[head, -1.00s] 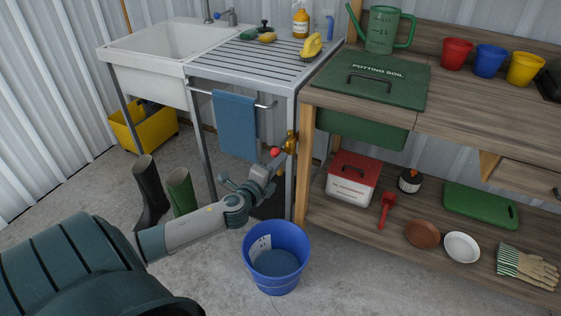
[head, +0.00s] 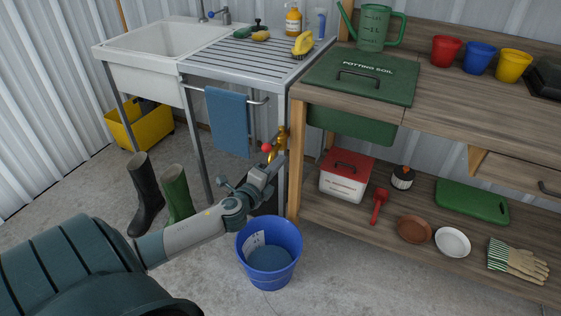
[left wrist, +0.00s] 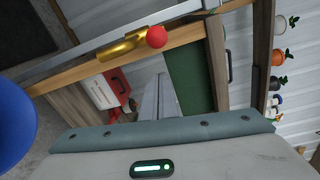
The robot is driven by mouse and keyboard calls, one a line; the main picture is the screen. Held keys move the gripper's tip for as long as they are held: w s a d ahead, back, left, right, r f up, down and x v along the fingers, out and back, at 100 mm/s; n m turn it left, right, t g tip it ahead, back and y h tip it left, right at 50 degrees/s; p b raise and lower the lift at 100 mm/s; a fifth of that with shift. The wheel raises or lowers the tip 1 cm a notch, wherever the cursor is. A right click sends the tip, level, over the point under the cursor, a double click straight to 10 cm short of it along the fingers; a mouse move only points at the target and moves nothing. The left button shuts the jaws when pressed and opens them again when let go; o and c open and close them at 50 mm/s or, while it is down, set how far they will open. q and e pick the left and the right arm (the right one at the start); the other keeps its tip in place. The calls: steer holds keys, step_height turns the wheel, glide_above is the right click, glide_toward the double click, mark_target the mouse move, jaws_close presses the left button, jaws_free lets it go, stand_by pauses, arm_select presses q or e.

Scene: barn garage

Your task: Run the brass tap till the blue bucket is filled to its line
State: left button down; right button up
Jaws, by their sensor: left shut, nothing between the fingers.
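The brass tap (head: 281,138) is on the wooden bench's left front post, with a red ball (head: 266,148) on its lever. The blue bucket (head: 268,278) stands upright on the floor below, with a pale label inside; I cannot tell its water level. No stream shows. My left gripper (head: 273,166) is shut and empty, just below the red ball. In the left wrist view the shut fingers (left wrist: 158,97) point near the tap (left wrist: 120,48) and red ball (left wrist: 156,37), apart from the ball there. The bucket (left wrist: 12,120) is cut off at the left edge. My right gripper is out of view.
A sink stand (head: 182,68) with a blue towel (head: 227,122) is left of the tap. Rubber boots (head: 146,195) stand on the floor. The bench's lower shelf (head: 340,216) holds a red-lidded box (head: 344,180). Floor right of the bucket is clear.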

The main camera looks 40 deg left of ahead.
arm_select(q)
steer(key=v, duration=0.7)
steer(key=shift+s+a, duration=0.15)
steer(key=shift+s, duration=0.2)
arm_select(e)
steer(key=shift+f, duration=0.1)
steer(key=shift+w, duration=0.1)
